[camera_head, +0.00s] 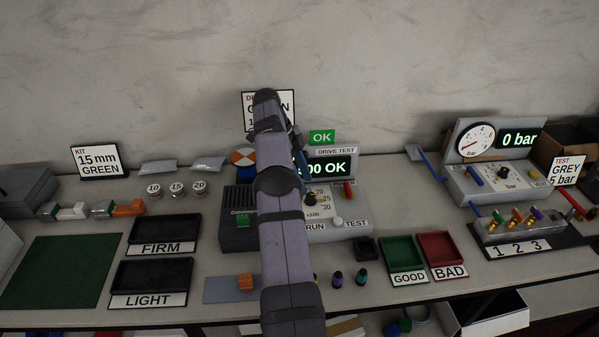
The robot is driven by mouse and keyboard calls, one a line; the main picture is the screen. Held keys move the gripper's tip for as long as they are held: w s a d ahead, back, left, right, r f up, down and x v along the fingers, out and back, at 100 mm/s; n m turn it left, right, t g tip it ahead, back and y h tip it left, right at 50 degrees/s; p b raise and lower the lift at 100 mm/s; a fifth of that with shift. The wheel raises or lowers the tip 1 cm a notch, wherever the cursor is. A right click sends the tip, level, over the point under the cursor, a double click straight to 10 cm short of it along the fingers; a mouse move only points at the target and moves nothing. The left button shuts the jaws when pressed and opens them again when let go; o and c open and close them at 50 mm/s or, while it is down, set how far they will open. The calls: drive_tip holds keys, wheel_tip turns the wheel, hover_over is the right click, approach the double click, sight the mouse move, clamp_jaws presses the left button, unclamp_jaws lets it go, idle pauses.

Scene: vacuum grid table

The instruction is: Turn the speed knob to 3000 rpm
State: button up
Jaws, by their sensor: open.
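The DRIVE TEST unit (350,232) stands at the middle of the bench. Its speed knob (310,199) is a dark knob with a printed scale around it, where 20, 25, 30 and "x100" can be read. The pointer is too small to read. The unit's display (333,167) shows green text ending in "00 OK"; my arm hides its left part. My gripper (303,184) is mostly hidden behind my arm, with a bluish part showing just above the knob. It is open. I cannot tell whether it touches the knob.
A red-topped switch (348,190) and a pale TEST button (338,220) are close to the knob. A green OK sign (322,136) stands behind. The GOOD tray (402,250) and BAD tray (441,247) are to the right. A pressure unit (500,180) stands further right.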

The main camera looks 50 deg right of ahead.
drive_tip(key=shift+p+v, duration=1.25)
drive_tip(key=shift+p, duration=0.3)
drive_tip(key=shift+o, duration=0.2)
